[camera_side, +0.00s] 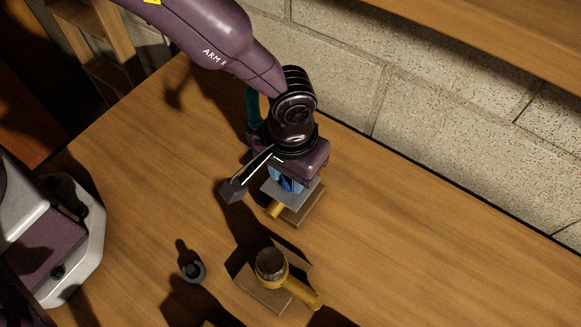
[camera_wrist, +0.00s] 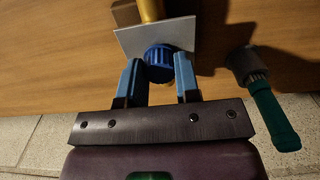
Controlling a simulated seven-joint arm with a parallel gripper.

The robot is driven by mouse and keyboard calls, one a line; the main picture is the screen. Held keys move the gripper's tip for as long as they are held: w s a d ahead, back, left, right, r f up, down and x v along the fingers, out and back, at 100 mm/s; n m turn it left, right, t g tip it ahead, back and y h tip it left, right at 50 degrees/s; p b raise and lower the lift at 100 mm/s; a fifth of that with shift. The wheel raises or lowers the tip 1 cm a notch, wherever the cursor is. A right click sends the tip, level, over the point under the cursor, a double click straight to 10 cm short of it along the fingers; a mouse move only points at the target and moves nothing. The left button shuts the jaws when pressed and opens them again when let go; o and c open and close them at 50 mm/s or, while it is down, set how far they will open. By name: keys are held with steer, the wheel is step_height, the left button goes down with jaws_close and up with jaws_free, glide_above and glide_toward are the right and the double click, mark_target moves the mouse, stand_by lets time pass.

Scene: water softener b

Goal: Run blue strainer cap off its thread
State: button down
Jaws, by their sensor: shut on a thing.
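The blue strainer cap (camera_wrist: 158,54) has a ribbed rim and shows in the wrist view in front of a pale grey plate (camera_wrist: 178,36). A brass pipe (camera_wrist: 150,9) shows beyond the plate. My gripper (camera_wrist: 158,66) has its two blue fingers on either side of the cap and is shut on it. In the side view my gripper (camera_side: 287,182) points down over the grey plate (camera_side: 275,196). The brass pipe (camera_side: 274,211) sticks out below the plate. The cap cannot be told from the blue fingers there, and its thread is hidden.
A green-handled object with a grey head (camera_wrist: 272,114) is beside my gripper. The table's right side is clear.

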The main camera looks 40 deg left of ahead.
steer(key=n, duration=0.4)
steer(key=shift+d, duration=0.1)
steer(key=n, duration=0.4)
steer(key=shift+r, duration=2.75)
steer(key=shift+r, duration=0.1)
